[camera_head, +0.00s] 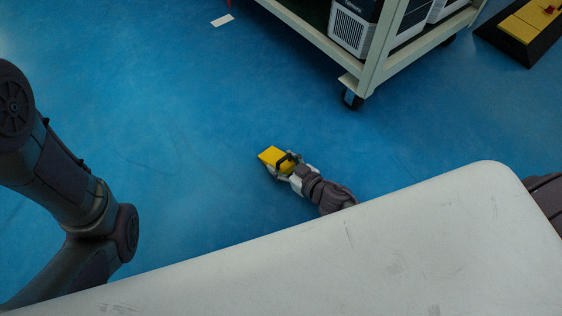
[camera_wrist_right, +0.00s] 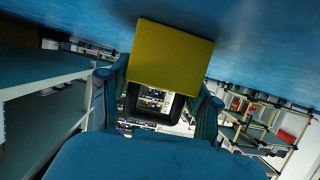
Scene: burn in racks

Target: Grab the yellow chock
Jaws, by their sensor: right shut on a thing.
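The yellow chock (camera_head: 272,155) is held at the tip of my right gripper (camera_head: 284,165), over the blue floor in the middle of the head view. In the right wrist view the chock (camera_wrist_right: 170,55) shows a flat yellow face with a dark handle-like loop (camera_wrist_right: 152,118) below it. The fingers of my right gripper (camera_wrist_right: 160,100) are on both sides of it, shut on it. From these views I cannot tell the chock's height above the floor. My left arm comes in from the left, but its gripper is out of view.
A cream rack cart (camera_head: 372,60) on dark casters, holding white and dark equipment, stands at the top right. A black and yellow block (camera_head: 525,25) lies on the floor in the far right corner. Blue floor (camera_head: 170,110) is clear to the left.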

